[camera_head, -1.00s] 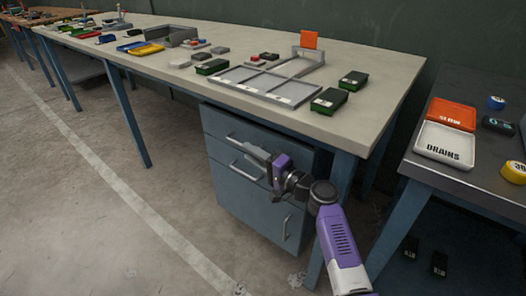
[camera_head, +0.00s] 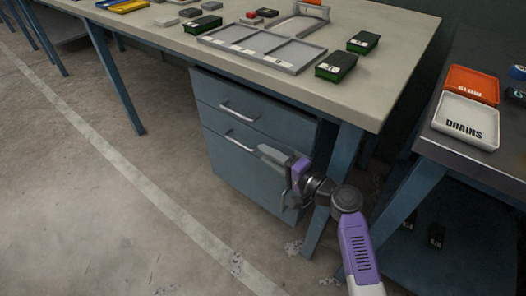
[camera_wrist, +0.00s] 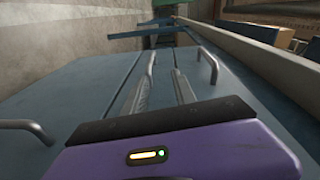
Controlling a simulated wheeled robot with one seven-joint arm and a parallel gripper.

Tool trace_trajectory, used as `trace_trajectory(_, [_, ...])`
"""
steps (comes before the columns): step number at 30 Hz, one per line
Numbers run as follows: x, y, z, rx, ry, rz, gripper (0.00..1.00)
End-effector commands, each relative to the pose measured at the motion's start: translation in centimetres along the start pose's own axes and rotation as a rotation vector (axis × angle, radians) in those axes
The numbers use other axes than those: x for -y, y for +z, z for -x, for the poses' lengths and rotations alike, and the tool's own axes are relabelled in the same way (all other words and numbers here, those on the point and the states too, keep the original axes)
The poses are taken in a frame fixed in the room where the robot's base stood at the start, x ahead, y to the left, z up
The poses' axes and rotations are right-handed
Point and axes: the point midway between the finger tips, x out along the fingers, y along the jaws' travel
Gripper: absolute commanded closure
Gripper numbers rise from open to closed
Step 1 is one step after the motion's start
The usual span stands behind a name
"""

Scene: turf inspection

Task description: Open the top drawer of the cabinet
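The blue-grey cabinet (camera_head: 250,185) stands under the bench, with its drawers looking closed. The top drawer's bar handle (camera_head: 240,110) is clear of my gripper; in the wrist view that handle (camera_wrist: 208,66) is right of my fingers. The second drawer's handle (camera_head: 238,140) is lower; it also shows in the wrist view (camera_wrist: 151,66), just beyond my left finger. My gripper (camera_head: 277,157) is in front of the cabinet's right side, right of the second handle and lower than the top one. In the wrist view its two grey fingers (camera_wrist: 162,92) are apart with nothing between them.
The bench top (camera_head: 380,100) overhangs the cabinet, and a blue bench leg (camera_head: 333,190) stands close to my wrist. A second table on the right holds a white DRAINS tray (camera_head: 466,121) and an orange tray (camera_head: 472,84). The floor left of the cabinet is clear.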

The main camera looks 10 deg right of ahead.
Motion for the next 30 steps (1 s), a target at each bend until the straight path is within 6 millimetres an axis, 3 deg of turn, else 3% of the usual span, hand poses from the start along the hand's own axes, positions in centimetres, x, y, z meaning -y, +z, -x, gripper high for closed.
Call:
trace_trajectory(1, [-0.1, -1.4, 1.0, -0.033, 0.001, 0.0, 0.67])
trace_trajectory(10, [-0.1, -0.8, 2.6, -0.031, -0.002, 0.0, 0.67])
trace_trajectory(30, [-0.1, -0.1, 2.5, -0.016, -0.003, -0.001, 0.67])
